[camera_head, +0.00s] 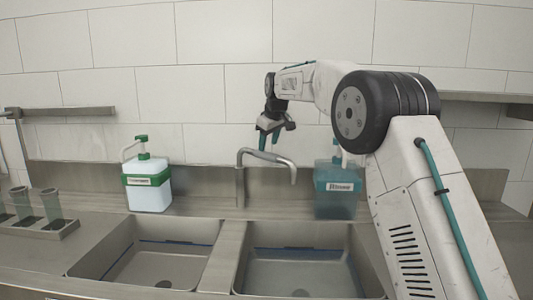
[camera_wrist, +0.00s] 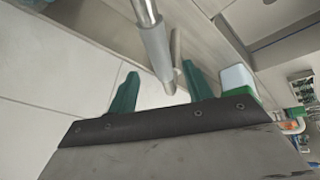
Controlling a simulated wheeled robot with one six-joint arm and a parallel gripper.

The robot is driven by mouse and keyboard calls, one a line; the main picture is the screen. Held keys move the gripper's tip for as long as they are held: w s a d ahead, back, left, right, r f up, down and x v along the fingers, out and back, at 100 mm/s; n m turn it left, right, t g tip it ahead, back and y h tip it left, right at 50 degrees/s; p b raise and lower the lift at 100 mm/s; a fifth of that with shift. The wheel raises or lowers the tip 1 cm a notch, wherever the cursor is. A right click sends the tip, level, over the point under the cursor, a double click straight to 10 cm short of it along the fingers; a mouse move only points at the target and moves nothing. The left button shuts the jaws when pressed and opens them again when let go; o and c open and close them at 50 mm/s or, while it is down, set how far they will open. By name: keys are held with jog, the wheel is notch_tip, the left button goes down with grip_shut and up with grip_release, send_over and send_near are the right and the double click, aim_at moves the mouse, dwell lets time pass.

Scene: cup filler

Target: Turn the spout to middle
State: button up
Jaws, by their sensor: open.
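The metal spout (camera_head: 268,157) rises from a post between the two sinks. It bends over to the right, and its outlet hangs above the right sink (camera_head: 305,268). My gripper (camera_head: 268,142) is above and behind the spout in the head view, with its fingers pointing down. In the wrist view the gripper (camera_wrist: 160,70) is open. The spout tube (camera_wrist: 152,35) runs down from the top edge and appears between the two green fingers. I cannot tell how far it is from them, and I see no contact.
The left sink (camera_head: 158,266) lies beside the right one. A white bottle with a green pump (camera_head: 148,190) stands left of the spout, and a teal bottle (camera_head: 336,192) stands right of it. A rack with cups (camera_head: 50,222) is at far left. A tiled wall is behind.

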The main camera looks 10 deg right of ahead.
jog(key=x, duration=0.5)
grip_shut()
jog(key=shift+s, duration=0.1)
